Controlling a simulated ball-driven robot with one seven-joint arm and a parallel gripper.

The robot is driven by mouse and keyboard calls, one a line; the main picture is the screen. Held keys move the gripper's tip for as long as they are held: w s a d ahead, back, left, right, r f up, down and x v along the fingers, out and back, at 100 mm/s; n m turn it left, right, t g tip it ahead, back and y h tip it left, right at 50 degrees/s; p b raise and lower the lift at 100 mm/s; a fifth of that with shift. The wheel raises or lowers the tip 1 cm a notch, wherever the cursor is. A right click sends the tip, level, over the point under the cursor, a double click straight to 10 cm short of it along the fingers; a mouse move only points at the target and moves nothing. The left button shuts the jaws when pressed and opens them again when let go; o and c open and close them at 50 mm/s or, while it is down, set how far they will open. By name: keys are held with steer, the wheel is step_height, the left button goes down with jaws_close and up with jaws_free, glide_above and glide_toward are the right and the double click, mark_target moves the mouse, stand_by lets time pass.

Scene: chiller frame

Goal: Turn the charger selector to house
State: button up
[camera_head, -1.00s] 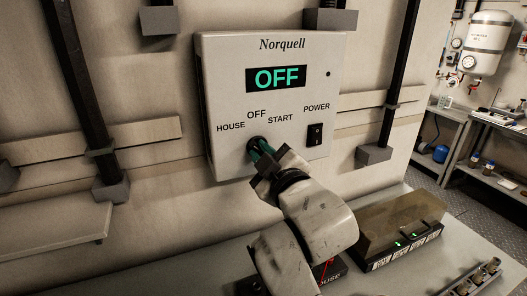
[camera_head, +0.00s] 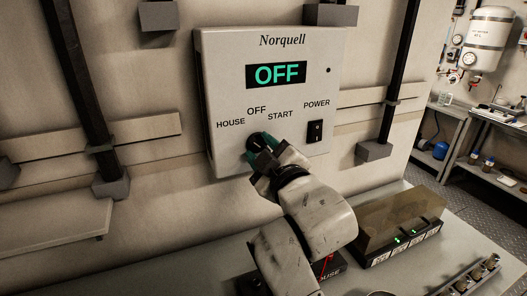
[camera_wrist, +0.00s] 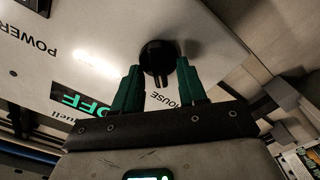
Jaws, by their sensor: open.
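The charger panel (camera_head: 225,75) is a pale grey box on the wall, marked "Norquell". Its display (camera_head: 277,75) reads "OFF" in green. The black selector knob (camera_head: 257,139) is low on the panel, below the labels HOUSE, OFF and START. It also shows in the wrist view (camera_wrist: 157,56). My gripper (camera_head: 262,151) is at the knob with its green fingers open. In the wrist view the fingertips (camera_wrist: 158,68) stand on either side of the knob, with gaps visible. The head view partly hides the knob behind my gripper, and I cannot read its pointing direction.
A black power switch (camera_head: 315,131) is right of the selector on the same panel. Below, a box with a translucent cover (camera_head: 402,218) and green lights stands on the bench (camera_head: 190,262). A black box with a red line (camera_head: 328,268) is partly hidden by my arm.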

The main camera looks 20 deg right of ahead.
steer(key=s+b, duration=0.1)
steer(key=s, duration=0.9)
steer(key=shift+s+b, duration=0.35)
steer(key=shift+s, duration=0.05)
steer(key=shift+s+f, duration=0.1)
